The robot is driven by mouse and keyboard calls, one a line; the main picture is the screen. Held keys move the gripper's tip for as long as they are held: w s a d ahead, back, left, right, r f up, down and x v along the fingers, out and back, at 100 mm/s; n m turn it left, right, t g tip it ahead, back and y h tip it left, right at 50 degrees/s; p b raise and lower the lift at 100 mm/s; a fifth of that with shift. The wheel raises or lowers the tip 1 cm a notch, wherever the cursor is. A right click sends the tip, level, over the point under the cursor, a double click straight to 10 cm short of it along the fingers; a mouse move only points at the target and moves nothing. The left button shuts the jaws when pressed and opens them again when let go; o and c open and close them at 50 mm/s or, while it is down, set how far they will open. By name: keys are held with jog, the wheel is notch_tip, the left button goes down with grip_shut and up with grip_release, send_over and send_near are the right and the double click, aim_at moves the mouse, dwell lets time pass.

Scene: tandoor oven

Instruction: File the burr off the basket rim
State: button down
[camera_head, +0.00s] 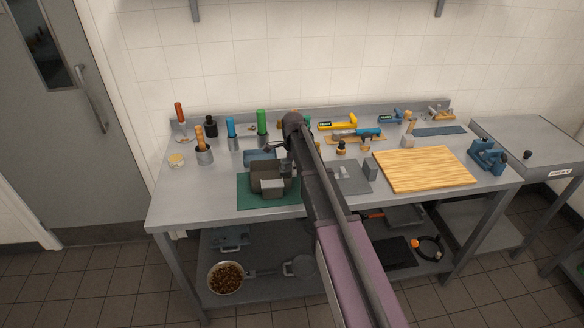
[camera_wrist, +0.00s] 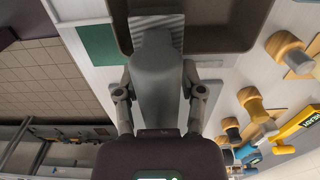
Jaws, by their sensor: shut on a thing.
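The dark grey basket (camera_head: 268,172) stands on a green mat (camera_head: 243,190) at the left front of the bench. Its wall and hollow also show at the top of the wrist view (camera_wrist: 228,25). My gripper (camera_wrist: 160,95) is shut on a grey tapered tool, which seems to be the file (camera_wrist: 157,75). The tool's far end, a ridged grey part, overlaps the basket's near wall in the wrist view. I cannot tell whether it touches the rim. The burr cannot be made out. In the head view my arm hides part of the mat's right side.
A wooden board (camera_head: 423,168) and a blue vise-like tool (camera_head: 488,156) are at the right. Holders with handled tools (camera_head: 204,152) stand at the left back. A yellow tool (camera_head: 338,124) lies at the back. A pan (camera_head: 226,277) sits on the lower shelf.

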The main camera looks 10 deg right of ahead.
jog(key=shift+w+d, duration=0.1)
jog(key=shift+d, duration=1.65)
jog(key=shift+r, duration=0.15)
jog(key=shift+r+p, duration=0.55)
jog(key=shift+p, duration=0.25)
jog(key=shift+w, duration=0.1)
jog(key=shift+w, duration=1.05)
jog(key=shift+f+b, duration=0.7)
jog(key=shift+f, duration=0.05)
jog(key=shift+a, duration=0.15)
